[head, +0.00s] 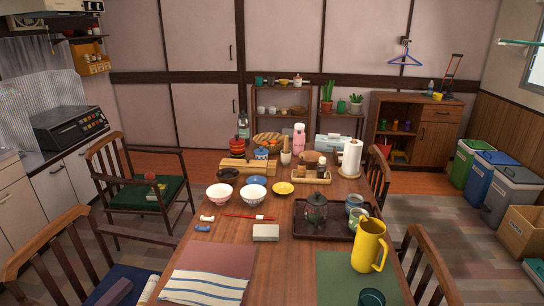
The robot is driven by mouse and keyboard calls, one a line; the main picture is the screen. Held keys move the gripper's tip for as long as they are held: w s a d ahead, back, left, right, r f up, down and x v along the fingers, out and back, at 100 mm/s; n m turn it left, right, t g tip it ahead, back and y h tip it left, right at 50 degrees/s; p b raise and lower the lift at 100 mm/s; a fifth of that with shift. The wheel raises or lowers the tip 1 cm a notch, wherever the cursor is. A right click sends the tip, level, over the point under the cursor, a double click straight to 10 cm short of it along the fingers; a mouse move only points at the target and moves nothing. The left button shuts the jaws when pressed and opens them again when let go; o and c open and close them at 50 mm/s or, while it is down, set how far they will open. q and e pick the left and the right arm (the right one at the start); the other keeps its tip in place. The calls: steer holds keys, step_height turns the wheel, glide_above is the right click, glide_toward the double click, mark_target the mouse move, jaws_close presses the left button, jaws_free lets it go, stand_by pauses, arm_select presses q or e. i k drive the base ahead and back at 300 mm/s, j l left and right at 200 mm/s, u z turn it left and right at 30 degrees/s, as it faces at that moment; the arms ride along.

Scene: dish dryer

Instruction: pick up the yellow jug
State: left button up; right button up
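The yellow jug (368,247) stands upright near the front right of the wooden table, by the back edge of a green placemat (345,279). Its handle is on the right side, toward the lower right. It is fully in view, with its open top showing. Neither of my grippers shows in the head view.
A dark tray (303,232) with a glass pot (316,210) and cups (355,215) lies just behind the jug. A dark teal cup (371,298) stands in front of it. A chair (431,268) is close on the right. Bowls (253,194) stand further left.

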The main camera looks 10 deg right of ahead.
mark_target(369, 241)
steer(key=l+z, duration=0.15)
steer(key=z, duration=0.8)
steer(key=k+l, duration=0.05)
